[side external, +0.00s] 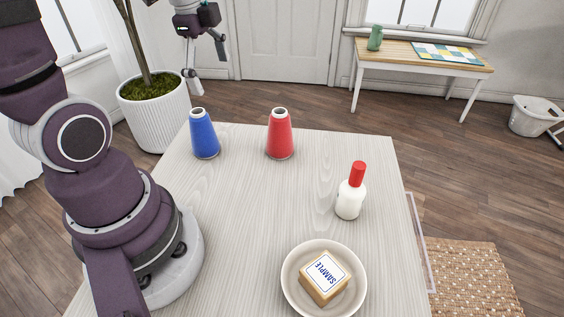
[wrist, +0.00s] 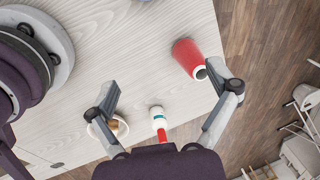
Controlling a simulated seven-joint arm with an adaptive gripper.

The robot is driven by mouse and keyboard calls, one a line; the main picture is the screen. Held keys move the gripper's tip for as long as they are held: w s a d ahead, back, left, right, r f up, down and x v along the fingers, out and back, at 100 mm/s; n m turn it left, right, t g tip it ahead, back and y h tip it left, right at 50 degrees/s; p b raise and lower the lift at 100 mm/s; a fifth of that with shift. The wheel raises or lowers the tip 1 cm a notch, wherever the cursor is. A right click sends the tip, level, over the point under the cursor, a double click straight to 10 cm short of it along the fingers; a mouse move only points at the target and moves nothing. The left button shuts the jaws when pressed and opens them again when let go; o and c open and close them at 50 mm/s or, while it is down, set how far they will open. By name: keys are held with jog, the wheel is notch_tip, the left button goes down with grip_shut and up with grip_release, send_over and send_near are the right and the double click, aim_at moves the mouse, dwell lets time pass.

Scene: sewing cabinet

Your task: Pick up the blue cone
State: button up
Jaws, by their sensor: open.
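The blue cone (side external: 204,136) stands upright near the far left corner of the table, with a pale top. In the wrist view only a small bluish sliver shows at the top edge; I cannot tell if it is the cone. My gripper (side external: 206,64) is open and empty, raised above the table level. In the side view it appears above the blue cone, apart from it. In the wrist view its spread fingers (wrist: 164,78) have nothing between their tips.
A red cone (side external: 280,135) stands right of the blue one; it shows in the wrist view (wrist: 187,58). A white bottle with a red cap (side external: 350,200) and a plate (side external: 290,292) holding a labelled block are nearer on the table (side external: 240,215). A potted plant (side external: 155,115) stands behind left.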

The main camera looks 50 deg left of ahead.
aim_at(201, 127)
jog(key=s+a+f+m+g, duration=0.2)
jog(key=a+f+m, duration=0.35)
jog(key=a, duration=0.25)
jog(key=shift+m+h, duration=0.3)
jog(key=shift+m, duration=0.15)
jog(key=f, duration=0.6)
jog(key=d+f, duration=0.1)
jog(key=f, duration=0.2)
jog(key=shift+w+f, duration=0.15)
jog(key=c, duration=1.3)
